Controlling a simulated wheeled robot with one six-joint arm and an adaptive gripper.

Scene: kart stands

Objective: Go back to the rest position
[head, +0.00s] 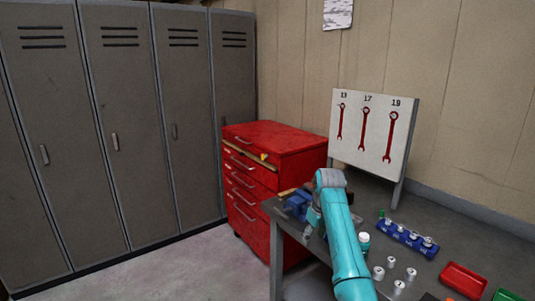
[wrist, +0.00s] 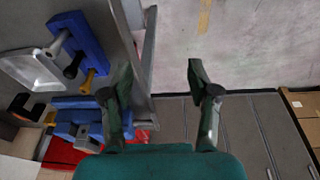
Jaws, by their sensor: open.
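My gripper (wrist: 160,80) is open in the wrist view, with its two dark fingers spread apart and nothing between them. Below the gap are the table's edge and the grey floor. In the head view my teal arm reaches up over the left end of the grey workbench (head: 440,222). The gripper's fingertips are largely hidden there beside the arm. A blue vise (head: 297,204) sits on the bench corner, just left of the arm. Blue parts (wrist: 78,45) also show at the left of the wrist view, left of the fingers.
A red drawer cabinet (head: 285,140) stands behind the bench, and grey lockers (head: 130,130) line the left wall. A wrench board (head: 372,135) stands at the back. A blue holder (head: 405,237), several small metal pieces and a red tray (head: 463,279) lie right of the arm.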

